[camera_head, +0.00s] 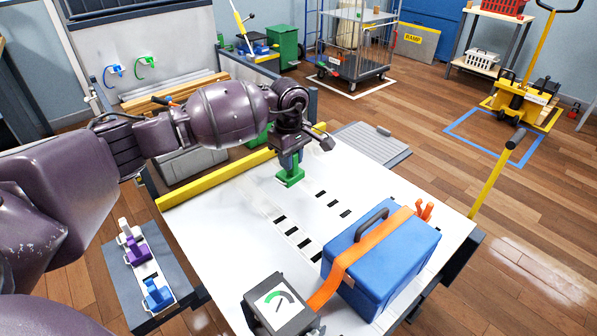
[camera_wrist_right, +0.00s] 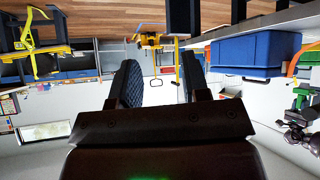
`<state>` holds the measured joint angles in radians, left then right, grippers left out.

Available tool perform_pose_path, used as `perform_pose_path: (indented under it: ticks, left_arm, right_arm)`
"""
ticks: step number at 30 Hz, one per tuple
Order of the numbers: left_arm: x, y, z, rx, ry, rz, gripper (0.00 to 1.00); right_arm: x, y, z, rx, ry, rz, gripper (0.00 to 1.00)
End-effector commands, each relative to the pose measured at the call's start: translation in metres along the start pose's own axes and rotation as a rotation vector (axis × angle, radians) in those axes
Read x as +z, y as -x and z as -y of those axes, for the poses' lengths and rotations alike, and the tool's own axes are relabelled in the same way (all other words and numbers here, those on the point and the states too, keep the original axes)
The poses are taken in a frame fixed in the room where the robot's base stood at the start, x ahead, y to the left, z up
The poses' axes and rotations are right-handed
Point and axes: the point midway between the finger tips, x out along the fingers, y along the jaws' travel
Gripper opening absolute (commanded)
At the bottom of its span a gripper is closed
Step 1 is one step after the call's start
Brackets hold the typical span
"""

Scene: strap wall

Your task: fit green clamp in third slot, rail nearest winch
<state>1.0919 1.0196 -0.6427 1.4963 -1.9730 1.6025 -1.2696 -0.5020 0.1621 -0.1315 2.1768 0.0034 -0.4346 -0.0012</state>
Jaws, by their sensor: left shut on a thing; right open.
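The green clamp (camera_head: 290,176) is held by my left gripper (camera_head: 290,158) over the far part of the white table (camera_head: 225,210). Whether it touches the surface I cannot tell. Two pale rails with black slots lie toward the camera from it. The left rail (camera_head: 285,225) runs nearer to the winch, the right rail (camera_head: 327,199) lies farther right. The slots I see look empty. The winch (camera_head: 280,303), a grey box with a green dial, stands at the near edge. My right gripper (camera_wrist_right: 160,85) is open and empty in its wrist view, where the green clamp (camera_wrist_right: 300,97) also shows.
A blue case (camera_head: 385,255) under an orange strap (camera_head: 350,265) stands on the right of the table, beside the rails. A yellow bar (camera_head: 215,177) borders the far left edge. A side tray holds a purple clamp (camera_head: 138,248), a blue clamp (camera_head: 158,295) and a white one (camera_head: 129,231).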

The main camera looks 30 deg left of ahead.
Motion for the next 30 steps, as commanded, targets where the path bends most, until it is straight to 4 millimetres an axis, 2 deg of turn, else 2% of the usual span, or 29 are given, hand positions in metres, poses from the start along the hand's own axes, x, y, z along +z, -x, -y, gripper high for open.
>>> perform_pose_path:
  ticks: [11,30]
  left_arm:
    - [-0.004,0.0,0.007,-0.012,-0.078,0.005,0.03]
    - [-0.003,-0.05,0.008,-0.014,-0.077,0.007,0.03]
  right_arm:
    - [0.001,0.0,0.0,0.0,0.0,0.002,0.43]
    - [0.011,-0.007,0.002,-0.005,0.013,0.018,0.43]
